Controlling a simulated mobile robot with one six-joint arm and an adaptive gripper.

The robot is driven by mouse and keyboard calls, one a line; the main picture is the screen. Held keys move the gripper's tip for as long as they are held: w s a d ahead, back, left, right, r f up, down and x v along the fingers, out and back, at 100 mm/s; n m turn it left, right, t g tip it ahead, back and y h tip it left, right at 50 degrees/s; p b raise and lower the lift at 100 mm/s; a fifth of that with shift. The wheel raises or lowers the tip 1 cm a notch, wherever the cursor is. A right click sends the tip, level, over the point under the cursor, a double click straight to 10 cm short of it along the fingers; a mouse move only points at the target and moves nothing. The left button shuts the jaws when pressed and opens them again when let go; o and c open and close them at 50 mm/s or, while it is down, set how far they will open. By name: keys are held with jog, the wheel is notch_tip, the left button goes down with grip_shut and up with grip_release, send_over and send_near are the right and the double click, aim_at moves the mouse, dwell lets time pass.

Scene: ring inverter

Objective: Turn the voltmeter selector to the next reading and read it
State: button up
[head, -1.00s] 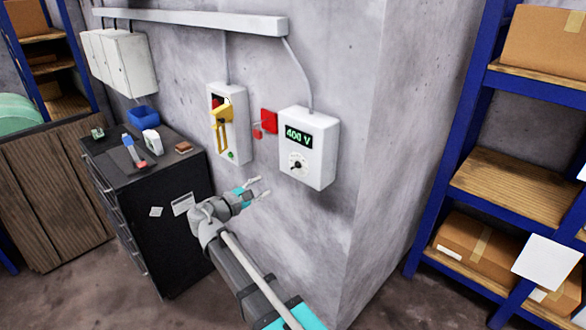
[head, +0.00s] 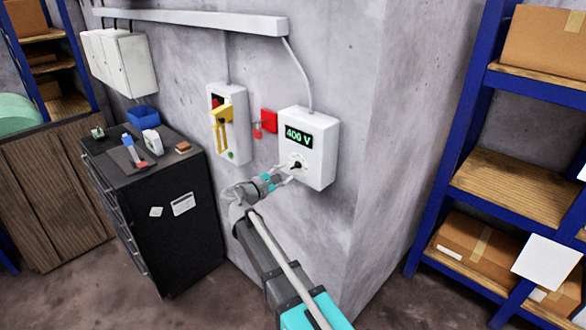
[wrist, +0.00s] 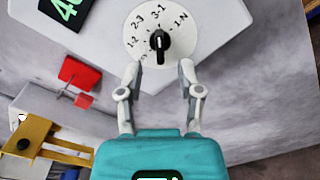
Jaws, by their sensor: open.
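The white voltmeter box (head: 322,160) hangs on the concrete wall. Its green display (head: 299,136) appears to read 400 V, and is only partly visible in the wrist view. The black selector knob (wrist: 158,43) sits on a round white dial (wrist: 190,30) with labels 1-2, 2-3, 3-1 and 1-N; another label is partly hidden. Its white mark appears to point toward 3-1. My gripper (wrist: 159,70) is open and empty, its two fingertips apart on either side of the knob's line, just short of it. In the head view, my gripper (head: 285,176) is just below the knob (head: 296,165).
Left of the box are a red padlock (head: 258,131) on a red plate (head: 269,120) and a switch box with a yellow handle (head: 221,125). A black cabinet (head: 170,220) stands lower left; a blue shelf (head: 440,180) stands at right.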

aim_at(293, 167)
jog(key=shift+x, duration=2.2)
grip_shut()
